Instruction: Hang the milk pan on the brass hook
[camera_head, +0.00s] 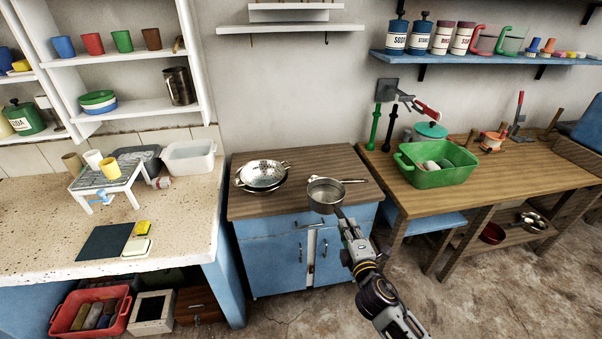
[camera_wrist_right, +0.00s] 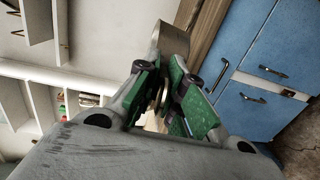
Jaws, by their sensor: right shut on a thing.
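The milk pan (camera_head: 324,199) is a small round grey metal pan at the front edge of the wooden cabinet top in the head view. Its handle (camera_head: 353,181) points right. My right gripper (camera_head: 340,213) reaches up from below and is shut on the pan's near side. In the wrist view the right gripper (camera_wrist_right: 164,88) has green-padded fingers closed around a thin metal part, with the pan's metal (camera_wrist_right: 172,38) beyond them. Whether the pan touches the cabinet top I cannot tell. I cannot make out a brass hook. My left gripper is not in view.
A metal colander (camera_head: 262,174) stands on the cabinet top (camera_head: 300,158), left of the pan. A green tub (camera_head: 437,177) stands on the wooden bench at right.

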